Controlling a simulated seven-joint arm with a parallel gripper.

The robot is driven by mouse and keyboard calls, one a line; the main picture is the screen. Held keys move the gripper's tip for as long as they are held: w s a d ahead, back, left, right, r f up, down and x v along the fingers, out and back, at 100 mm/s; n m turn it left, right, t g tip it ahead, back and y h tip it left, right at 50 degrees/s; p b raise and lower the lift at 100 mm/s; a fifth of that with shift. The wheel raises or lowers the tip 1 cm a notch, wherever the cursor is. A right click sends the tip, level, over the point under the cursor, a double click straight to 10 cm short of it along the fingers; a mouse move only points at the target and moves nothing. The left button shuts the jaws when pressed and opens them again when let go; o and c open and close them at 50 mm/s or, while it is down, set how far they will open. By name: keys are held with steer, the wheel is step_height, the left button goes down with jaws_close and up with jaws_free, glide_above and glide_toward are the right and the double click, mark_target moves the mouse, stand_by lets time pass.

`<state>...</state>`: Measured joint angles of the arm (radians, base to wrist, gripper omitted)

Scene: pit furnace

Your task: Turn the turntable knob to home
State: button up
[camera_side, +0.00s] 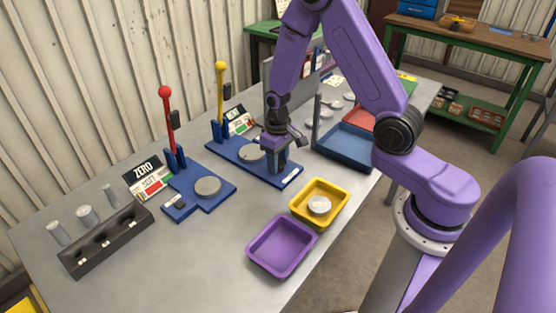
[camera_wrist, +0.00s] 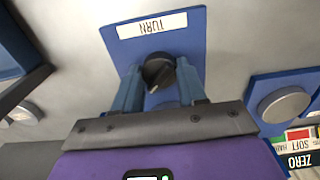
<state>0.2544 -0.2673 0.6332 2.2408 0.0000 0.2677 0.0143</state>
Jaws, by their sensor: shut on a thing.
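The turntable knob (camera_wrist: 158,72) is small, dark and round with a raised ridge. It sits on a blue base plate (camera_wrist: 170,50) beside an upside-down "TURN" label (camera_wrist: 152,26) in the wrist view. My gripper (camera_wrist: 160,82) has one finger on each side of the knob and is shut on it. In the side view my gripper (camera_side: 279,168) points down at the right end of the blue base (camera_side: 228,153). It hides the knob there. A grey disc (camera_side: 250,153) sits on this base, just left of my gripper.
A yellow-knobbed lever (camera_side: 220,92) stands behind the base. A red-knobbed lever (camera_side: 168,120) and a second disc (camera_side: 208,186) are to the left. Yellow (camera_side: 303,216) and purple (camera_side: 262,268) trays lie in front. A blue tray (camera_side: 340,155) is to the right.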

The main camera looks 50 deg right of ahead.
steer(key=n, duration=0.4)
steer(key=shift+n, duration=0.3)
steer(key=n, duration=0.4)
steer(key=shift+n, duration=0.3)
steer(key=o, duration=1.1)
steer(key=shift+c, duration=0.2)
steer(key=shift+r, duration=0.15)
step_height(320, 180, up, 17)
steer(key=shift+r, duration=0.1)
